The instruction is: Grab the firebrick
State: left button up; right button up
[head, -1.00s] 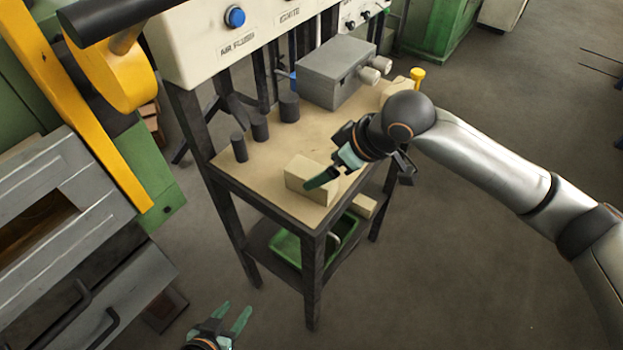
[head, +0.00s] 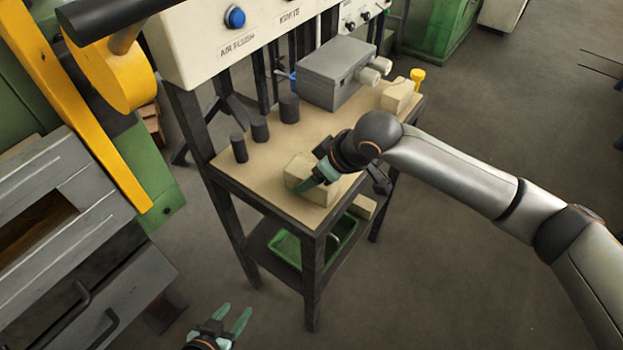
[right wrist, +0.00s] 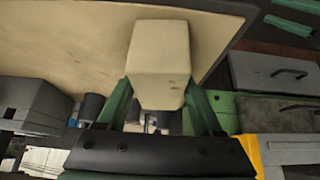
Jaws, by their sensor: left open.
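The firebrick (head: 305,181), a pale cream block, lies at the near corner of the bench top (head: 262,190). In the right wrist view the firebrick (right wrist: 158,55) stands between the two green fingers of my right gripper (right wrist: 158,95). The fingers lie close along its opposite sides; whether they press on it I cannot tell. In the head view my right gripper (head: 318,178) is at the firebrick, and its arm hides part of it. My left gripper (head: 233,315) is open and empty, low in front of the bench.
A grey box (head: 335,72) and several dark cylinders (head: 260,128) stand farther back on the bench. Another pale block (head: 398,96) is at the far right end, near a yellow knob (head: 417,75). A green tray (head: 288,248) sits on the lower shelf. Furnace parts are at left.

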grip_shut()
dwell(0.3)
jog(key=shift+r, duration=0.15)
